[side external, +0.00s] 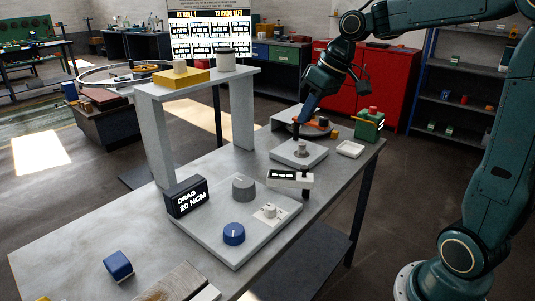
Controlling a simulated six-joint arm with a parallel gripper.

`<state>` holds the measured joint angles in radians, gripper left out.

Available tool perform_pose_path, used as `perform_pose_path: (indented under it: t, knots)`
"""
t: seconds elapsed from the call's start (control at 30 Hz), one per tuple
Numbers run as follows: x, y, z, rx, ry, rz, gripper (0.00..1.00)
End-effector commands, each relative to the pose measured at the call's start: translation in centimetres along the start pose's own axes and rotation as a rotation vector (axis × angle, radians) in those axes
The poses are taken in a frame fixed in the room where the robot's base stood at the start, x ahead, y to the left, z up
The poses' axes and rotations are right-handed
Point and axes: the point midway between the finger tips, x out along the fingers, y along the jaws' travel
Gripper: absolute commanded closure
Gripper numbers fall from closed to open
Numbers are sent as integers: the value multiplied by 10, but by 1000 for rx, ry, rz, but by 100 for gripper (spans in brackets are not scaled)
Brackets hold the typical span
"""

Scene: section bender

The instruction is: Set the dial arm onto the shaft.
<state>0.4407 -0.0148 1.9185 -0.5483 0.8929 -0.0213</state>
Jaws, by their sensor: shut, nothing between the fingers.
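My gripper (299,126) points down near the back right of the bench, close to a square grey plate (287,155) with a short light post (302,147) on it. The fingertips are small and dark here, and they look shut with nothing between them. I cannot tell for certain which part is the dial arm.
A grey panel (215,245) carries a grey knob (243,187), a blue knob (233,234) and a small white switch. A black display (187,198) reads "DRAG 20 NCM". A raised shelf (240,77) stands behind. A green box (369,127) and white dish (349,149) are at right.

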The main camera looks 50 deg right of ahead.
Motion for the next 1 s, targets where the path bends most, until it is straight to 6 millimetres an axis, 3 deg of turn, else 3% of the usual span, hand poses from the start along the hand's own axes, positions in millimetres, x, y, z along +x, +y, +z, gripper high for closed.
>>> perform_pose_path:
  t: [0.3, 1.0]
  knots:
    - [-9, -20, 16, -1, 6, 26, 100]
    - [-12, -28, 24, -2, 9, 37, 100]
